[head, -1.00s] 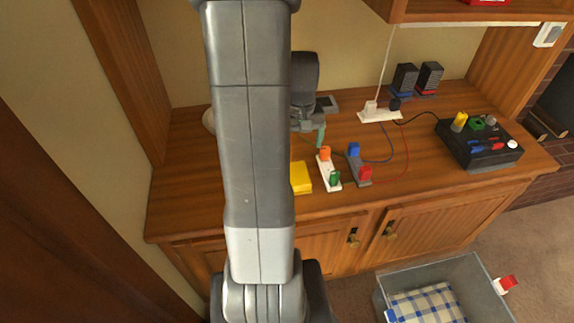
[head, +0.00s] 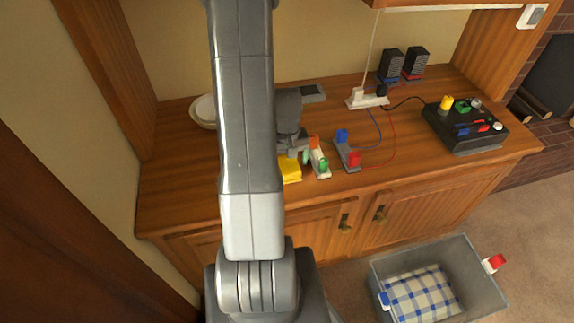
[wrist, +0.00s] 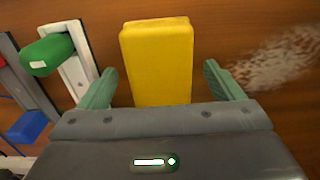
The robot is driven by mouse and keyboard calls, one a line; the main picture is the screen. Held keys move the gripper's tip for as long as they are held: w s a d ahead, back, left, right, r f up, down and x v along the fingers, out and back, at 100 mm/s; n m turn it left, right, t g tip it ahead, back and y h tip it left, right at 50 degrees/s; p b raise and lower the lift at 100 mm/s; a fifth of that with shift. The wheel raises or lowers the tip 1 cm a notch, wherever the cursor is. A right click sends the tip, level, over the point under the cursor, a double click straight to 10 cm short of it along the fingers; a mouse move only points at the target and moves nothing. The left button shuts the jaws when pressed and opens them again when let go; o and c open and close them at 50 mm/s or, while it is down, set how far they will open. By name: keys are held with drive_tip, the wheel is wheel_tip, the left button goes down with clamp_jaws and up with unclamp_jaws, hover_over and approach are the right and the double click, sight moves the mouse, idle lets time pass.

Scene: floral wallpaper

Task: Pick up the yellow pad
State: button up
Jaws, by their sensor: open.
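The yellow pad (wrist: 157,60) is a rounded yellow block on the wooden counter, centred ahead of my gripper in the wrist view. In the head view the yellow pad (head: 290,171) is partly hidden behind my arm. My gripper (wrist: 160,88) is open, with one green finger on each side of the pad's near part and a gap on both sides. In the head view my gripper (head: 296,157) is just behind the pad, mostly hidden by my arm. Whether the fingers reach down to the counter is unclear.
A white base with orange and green blocks (head: 320,160) stands just right of the pad. A grey base with blue and red blocks (head: 347,155) is further right. A black box (head: 466,128) sits at the right. A grey bin (head: 385,268) is on the floor.

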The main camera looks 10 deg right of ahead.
sight(287, 162)
drive_tip(key=shift+f, duration=0.6)
drive_tip(key=shift+c, duration=0.2)
drive_tip(key=c, duration=1.1)
drive_tip(key=shift+o, duration=0.2)
drive_tip(key=shift+r, duration=0.1)
wheel_tip(287, 162, up, 10)
drive_tip(key=shift+f, duration=0.1)
